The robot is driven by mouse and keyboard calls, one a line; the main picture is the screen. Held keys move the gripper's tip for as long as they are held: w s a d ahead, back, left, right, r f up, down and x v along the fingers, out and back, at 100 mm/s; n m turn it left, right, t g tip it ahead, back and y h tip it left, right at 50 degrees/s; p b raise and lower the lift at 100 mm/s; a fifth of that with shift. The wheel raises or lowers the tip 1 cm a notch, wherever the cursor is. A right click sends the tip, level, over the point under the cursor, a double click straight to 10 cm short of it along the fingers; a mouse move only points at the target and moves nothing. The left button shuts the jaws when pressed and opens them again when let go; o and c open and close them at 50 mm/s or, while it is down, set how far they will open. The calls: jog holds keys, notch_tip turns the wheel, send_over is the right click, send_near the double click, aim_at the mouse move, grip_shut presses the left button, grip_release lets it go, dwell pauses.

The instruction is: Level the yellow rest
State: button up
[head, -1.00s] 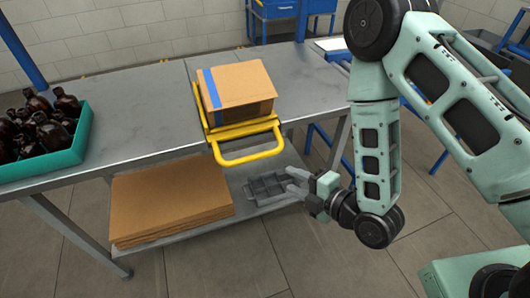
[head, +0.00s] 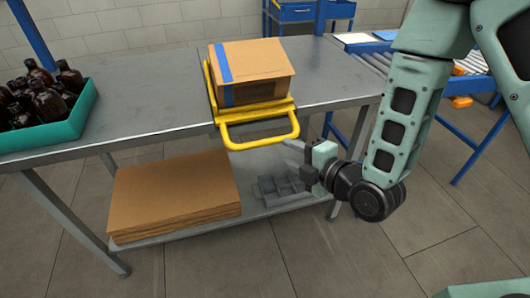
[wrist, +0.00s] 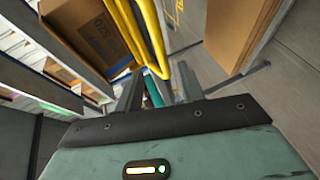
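The yellow rest (head: 262,142) is a frame at the table's front edge, with its handle loop sticking out past the edge and sloping down. A taped cardboard box (head: 255,72) sits in it and hides most of its bed. My gripper (head: 294,150) is just below and beside the right end of the handle. In the wrist view my gripper (wrist: 158,88) has its two fingers apart with nothing held, and the yellow bars (wrist: 152,38) of the rest pass just beyond the fingertips. I cannot tell whether a finger touches the handle.
A teal crate (head: 52,135) of amber bottles stands on the table's left. On the lower shelf are flat cardboard sheets (head: 172,195) and a grey divided tray (head: 280,189). A roller conveyor (head: 440,75) is at the right. The grey tabletop (head: 150,105) is clear between crate and box.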

aim_at(268, 144)
jog(key=shift+w+a+f+b, duration=0.45)
jog(key=shift+w+b, duration=0.05)
jog(key=shift+b, duration=2.05)
jog(key=shift+a+b, duration=0.1)
jog(key=shift+b, duration=0.45)
jog(key=x, duration=0.4)
jog(key=p+x, duration=0.1)
jog(key=x, duration=0.3)
jog(key=shift+w+a+r, duration=0.15)
jog(key=shift+w+a, duration=0.05)
jog(key=shift+w, duration=0.05)
